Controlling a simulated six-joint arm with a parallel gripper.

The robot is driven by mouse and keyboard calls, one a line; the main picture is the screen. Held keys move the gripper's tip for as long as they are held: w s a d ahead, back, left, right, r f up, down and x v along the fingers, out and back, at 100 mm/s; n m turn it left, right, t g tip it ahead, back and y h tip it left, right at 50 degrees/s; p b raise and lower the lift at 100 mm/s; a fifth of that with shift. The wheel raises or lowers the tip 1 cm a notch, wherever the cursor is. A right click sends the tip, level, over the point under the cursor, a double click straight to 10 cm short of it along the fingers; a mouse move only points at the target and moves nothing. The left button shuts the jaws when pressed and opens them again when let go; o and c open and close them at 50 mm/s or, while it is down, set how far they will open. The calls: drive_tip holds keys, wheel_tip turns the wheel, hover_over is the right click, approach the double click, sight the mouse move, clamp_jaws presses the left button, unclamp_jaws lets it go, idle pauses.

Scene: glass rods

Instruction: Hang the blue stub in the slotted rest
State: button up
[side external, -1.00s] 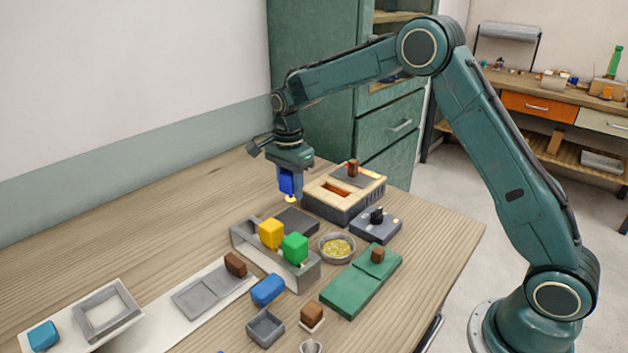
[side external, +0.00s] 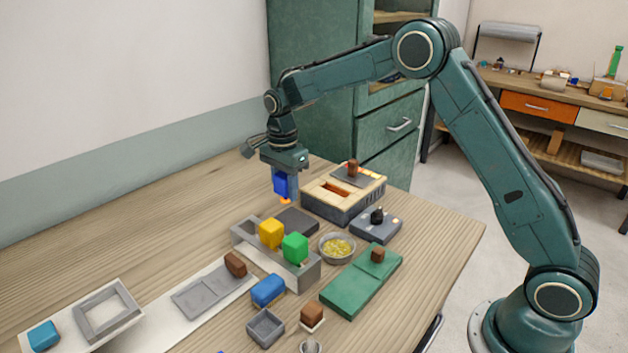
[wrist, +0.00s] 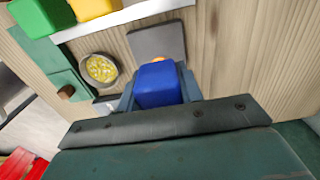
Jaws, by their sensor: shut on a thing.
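My gripper (side external: 284,186) is shut on the blue stub (side external: 281,182) and holds it upright in the air. The stub has a blue block handle and a small glowing orange tip (side external: 286,201) at its lower end. In the wrist view the blue handle (wrist: 158,84) fills the space between my fingers, hiding most of the part below. The grey slotted rest (side external: 308,274) stands nearer the camera, below and apart from the stub. A yellow-handled stub (side external: 271,234) and a green-handled stub (side external: 295,248) sit in it. The slots themselves are mostly hidden.
A dark flat plate (side external: 297,221) lies behind the rest. A burner-like box (side external: 345,211) with a slot stands right of my gripper. A bowl of yellow bits (side external: 337,247) and a green plate (side external: 350,292) are right of the rest. Another blue block (side external: 267,290) lies in front.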

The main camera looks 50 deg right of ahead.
approach(251, 221)
drive_tip(key=s+a+f, duration=0.2)
drive_tip(key=shift+s+d, duration=0.1)
drive_tip(key=shift+s, duration=0.05)
drive_tip(key=shift+f, duration=0.1)
drive_tip(key=shift+f, duration=2.8)
drive_tip(key=shift+s+f, duration=0.1)
drive_tip(key=o, duration=1.1)
